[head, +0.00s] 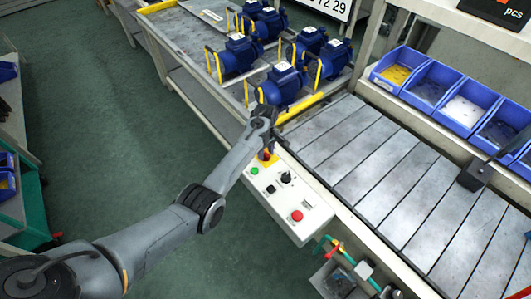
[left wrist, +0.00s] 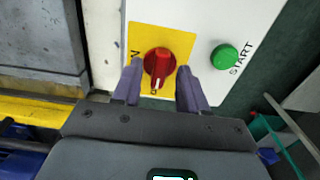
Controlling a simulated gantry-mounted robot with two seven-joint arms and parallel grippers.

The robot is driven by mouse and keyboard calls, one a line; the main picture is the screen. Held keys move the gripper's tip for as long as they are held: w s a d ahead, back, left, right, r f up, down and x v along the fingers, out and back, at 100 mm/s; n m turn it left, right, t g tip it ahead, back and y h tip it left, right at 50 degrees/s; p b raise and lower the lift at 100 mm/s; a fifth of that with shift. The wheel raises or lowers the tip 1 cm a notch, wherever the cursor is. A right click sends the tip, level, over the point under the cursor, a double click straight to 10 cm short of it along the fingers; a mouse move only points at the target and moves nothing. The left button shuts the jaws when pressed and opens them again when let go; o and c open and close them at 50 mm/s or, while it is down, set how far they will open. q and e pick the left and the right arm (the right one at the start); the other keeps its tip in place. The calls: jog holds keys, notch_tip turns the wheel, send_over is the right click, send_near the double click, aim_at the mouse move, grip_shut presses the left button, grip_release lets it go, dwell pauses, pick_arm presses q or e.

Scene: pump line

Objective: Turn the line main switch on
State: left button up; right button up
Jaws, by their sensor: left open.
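The main switch is a red rotary knob (left wrist: 159,64) on a yellow plate (left wrist: 178,35), on a pale control panel (head: 312,216). In the left wrist view the knob's white mark points toward the gripper, at the bottom of the picture. A letter "N" shows at the plate's left edge; the rest of that label is hidden by a finger. My left gripper (left wrist: 157,87) is open, with one finger on each side of the knob and a gap on both sides. In the head view the gripper (head: 266,148) largely covers the switch. My right gripper is not in view.
The panel also carries a green START button (left wrist: 224,57), a black selector (head: 287,178) and a red button (head: 297,215). Blue pumps (head: 280,84) stand behind the gripper. A slatted conveyor (head: 390,165) lies to the right, with blue bins (head: 428,86) beyond it.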

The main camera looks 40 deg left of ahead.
pick_arm(q)
jog(key=shift+f, duration=0.25)
grip_shut()
